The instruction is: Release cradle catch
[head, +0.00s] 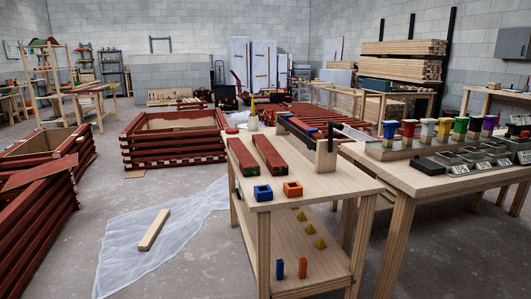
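What looks like the cradle is a long holder on the light wooden workbench (345,188), with an upright wooden end block (325,160) facing me and a dark rail (300,133) running back from it. A dark upright piece (331,137) stands at the end block; it may be the catch, but it is too small to tell its state. A thin pale bar reaches from there to the right. My gripper is not in view.
Two red battens (269,153) lie left of the cradle. A blue block (263,193) and an orange block (292,189) sit at the front edge. A second table (400,178) with several coloured pots stands right. Plastic sheeting (165,240) with a plank (153,230) covers floor left.

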